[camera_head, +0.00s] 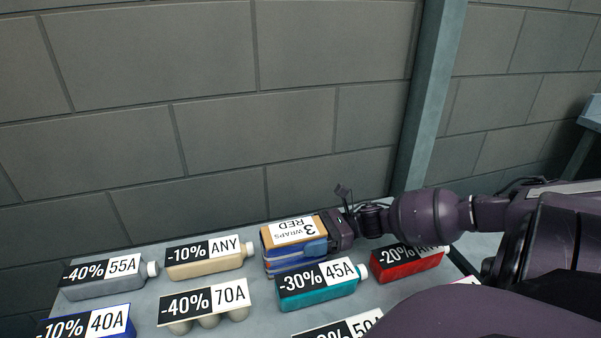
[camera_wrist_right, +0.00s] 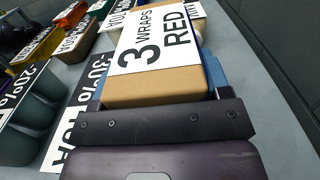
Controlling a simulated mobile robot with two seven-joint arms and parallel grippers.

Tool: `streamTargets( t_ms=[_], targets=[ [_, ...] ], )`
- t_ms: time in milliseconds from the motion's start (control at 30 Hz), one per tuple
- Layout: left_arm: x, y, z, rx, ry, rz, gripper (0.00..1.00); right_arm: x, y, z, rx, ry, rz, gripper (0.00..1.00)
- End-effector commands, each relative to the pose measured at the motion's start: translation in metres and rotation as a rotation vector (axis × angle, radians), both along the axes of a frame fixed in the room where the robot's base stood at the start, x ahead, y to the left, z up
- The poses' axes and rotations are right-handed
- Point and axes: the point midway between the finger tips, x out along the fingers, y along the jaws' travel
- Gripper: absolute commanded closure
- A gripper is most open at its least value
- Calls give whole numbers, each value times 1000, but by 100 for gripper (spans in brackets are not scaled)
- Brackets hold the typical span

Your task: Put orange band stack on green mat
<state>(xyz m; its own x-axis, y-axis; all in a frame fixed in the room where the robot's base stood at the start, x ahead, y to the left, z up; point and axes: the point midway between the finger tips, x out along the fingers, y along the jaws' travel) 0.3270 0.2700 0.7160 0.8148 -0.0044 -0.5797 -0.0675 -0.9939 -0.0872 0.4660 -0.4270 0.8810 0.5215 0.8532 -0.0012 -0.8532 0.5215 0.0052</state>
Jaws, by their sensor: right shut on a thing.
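A stack (camera_head: 292,244) with a tan-orange top piece and blue layers below stands on the grey table at the back, near the wall. Its white label reads "3 WRAPS RED". I cannot make out a separate orange band on it. My right gripper (camera_head: 331,232) reaches it from the right and is shut on it. In the right wrist view the stack (camera_wrist_right: 155,88) sits just beyond the dark finger bar, with blue showing at its right side. My left gripper is not in view. No green mat is clearly visible.
A teal bottle (camera_head: 318,290) lies close in front of the stack. Other labelled packages crowd the table (camera_head: 150,290). The wall (camera_head: 215,110) is close behind.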

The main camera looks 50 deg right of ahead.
Motion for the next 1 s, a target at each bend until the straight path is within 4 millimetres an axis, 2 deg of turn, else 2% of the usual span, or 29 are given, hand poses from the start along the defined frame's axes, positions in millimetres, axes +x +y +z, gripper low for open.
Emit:
streamTargets(
  t_ms=[133,367,400,567,900,1000],
  targets=[
    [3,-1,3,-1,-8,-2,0,0,0,1,0,-4,1,71],
    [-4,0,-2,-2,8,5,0,0,0,-1,1,-3,0,71],
    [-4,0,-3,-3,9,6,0,0,0,-2,0,-2,0,27],
    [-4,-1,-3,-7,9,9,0,0,0,-1,0,-2,0,4],
    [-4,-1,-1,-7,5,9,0,0,0,2,-2,-3,0,4],
    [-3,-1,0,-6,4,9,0,-6,-9,1,-1,0,-3,4]
  ],
)
